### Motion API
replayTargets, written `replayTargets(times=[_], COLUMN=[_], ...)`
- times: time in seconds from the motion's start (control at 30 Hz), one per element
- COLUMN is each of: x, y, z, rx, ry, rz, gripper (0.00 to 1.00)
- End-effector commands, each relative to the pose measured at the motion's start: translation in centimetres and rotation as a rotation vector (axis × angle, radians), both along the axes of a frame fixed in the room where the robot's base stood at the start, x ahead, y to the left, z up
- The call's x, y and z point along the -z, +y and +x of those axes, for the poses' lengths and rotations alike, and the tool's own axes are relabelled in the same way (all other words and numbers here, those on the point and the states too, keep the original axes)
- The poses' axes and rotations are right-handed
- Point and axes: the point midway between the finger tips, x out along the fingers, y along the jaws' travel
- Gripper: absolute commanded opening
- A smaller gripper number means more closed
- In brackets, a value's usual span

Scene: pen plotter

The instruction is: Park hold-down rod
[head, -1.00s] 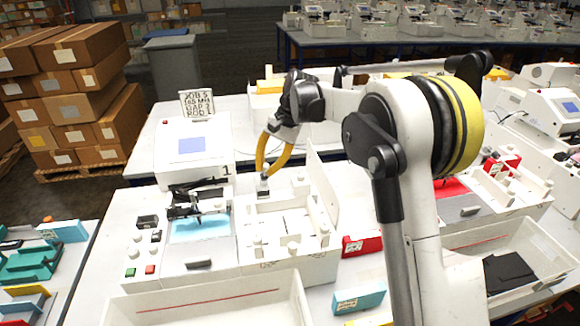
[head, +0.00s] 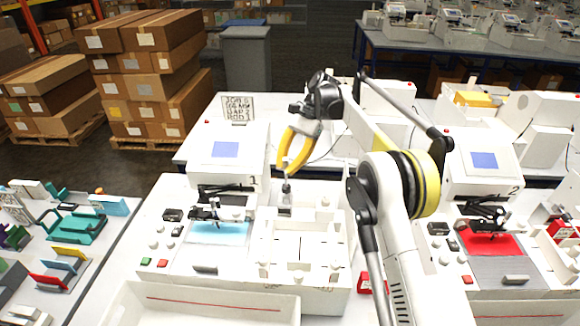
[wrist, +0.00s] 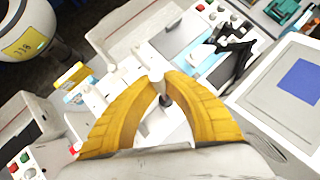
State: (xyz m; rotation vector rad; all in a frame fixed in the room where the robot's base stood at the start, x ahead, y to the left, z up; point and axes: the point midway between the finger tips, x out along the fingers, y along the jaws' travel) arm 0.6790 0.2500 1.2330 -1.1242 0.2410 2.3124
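My gripper (head: 286,178) has two curved yellow fingers pointing down over the back left part of the white accessory tray (head: 262,250), right of plotter 1 (head: 205,235). In the wrist view the fingertips (wrist: 160,82) close around a small pale knob (wrist: 156,75) with a dark part (wrist: 166,100) showing between the fingers. In the head view a small dark grey piece (head: 286,188) shows under the tips, above a pale block. It may be the hold-down rod; I cannot tell whether it touches the tray. Plotter 1 has a dark arm mechanism over a light blue sheet.
Plotter 2 (head: 485,165) with a red sheet stands right. An open white bin (head: 200,305) is in front. Coloured parts (head: 75,228) lie on the left table.

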Motion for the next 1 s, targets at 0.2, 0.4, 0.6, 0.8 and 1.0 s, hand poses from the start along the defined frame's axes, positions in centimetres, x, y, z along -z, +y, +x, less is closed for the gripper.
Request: replayTargets(times=[0.2,0.4,0.6,0.8,1.0], x=[0.0,0.0,0.0,-0.5,-3.9], y=[0.0,0.0,0.0,0.0,0.0], z=[0.0,0.0,0.0,0.0,0.0], rx=[0.0,0.001,0.0,0.0,0.0], ry=[0.002,0.002,0.001,0.001,0.001], rz=[0.0,0.001,0.001,0.001,0.001], gripper=[0.0,0.29,0.36,0.36,0.36])
